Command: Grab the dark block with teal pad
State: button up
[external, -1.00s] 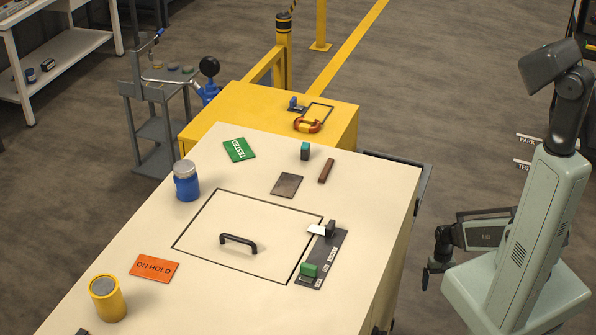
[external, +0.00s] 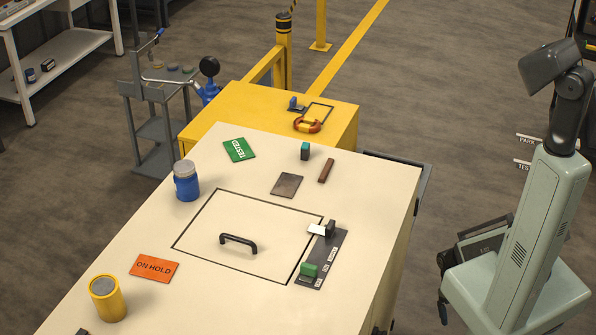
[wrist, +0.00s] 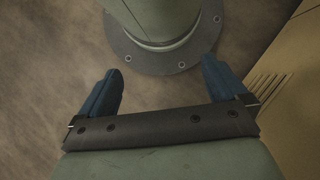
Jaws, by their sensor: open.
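The dark block with a teal pad (external: 305,151) stands upright on the far part of the cream cabinet top in the external view, its teal pad facing up. It is apart from the things around it. My gripper (external: 443,312) is low beside my base at the right, off the cabinet and well away from the block. In the wrist view my gripper (wrist: 159,68) has its two blue fingers spread wide with nothing between them. The block is not in the wrist view.
A brown bar (external: 326,170), a dark square plate (external: 287,185) and a green TESTED card (external: 239,150) lie near the block. A blue jar (external: 186,181), black handle (external: 238,241), green-block strip (external: 322,258), orange ON HOLD card (external: 154,268) and yellow cup (external: 107,298) are also on top.

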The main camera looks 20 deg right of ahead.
jog(key=shift+c, duration=0.5)
jog(key=c, duration=0.8)
jog(key=shift+o, duration=0.2)
